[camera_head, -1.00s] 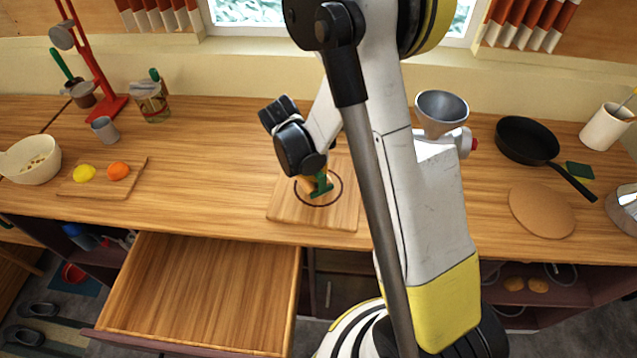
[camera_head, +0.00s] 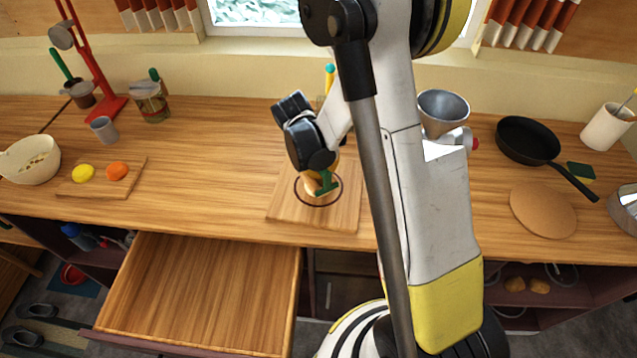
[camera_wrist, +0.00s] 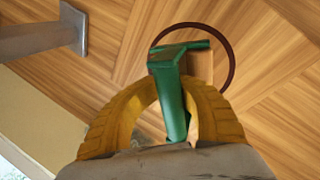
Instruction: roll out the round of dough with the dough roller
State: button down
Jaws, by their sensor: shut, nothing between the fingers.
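The dough roller (camera_head: 325,184) is green and stands over the wooden board (camera_head: 285,215), inside a dark ring (camera_head: 297,195). The wrist view shows its green handle (camera_wrist: 170,85) running between my two yellow fingers. My gripper (camera_head: 317,170) is above the ring, and its fingers (camera_wrist: 168,85) are shut close around the handle; a firm hold cannot be made out. A pale tan patch (camera_wrist: 200,64) shows beside the green head within the ring. I cannot tell whether it is dough or part of the roller. The rest of the dough round is hidden or indistinct.
An open drawer (camera_head: 200,290) juts out at the front left. A small board (camera_head: 75,189) holds yellow and orange items. A metal funnel (camera_head: 442,107), a black pan (camera_head: 525,140) and a round tan board (camera_head: 542,210) are to the right.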

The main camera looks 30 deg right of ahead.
jog(key=shift+a, duration=0.1)
jog(key=shift+a, duration=1.3)
jog(key=shift+d, duration=0.15)
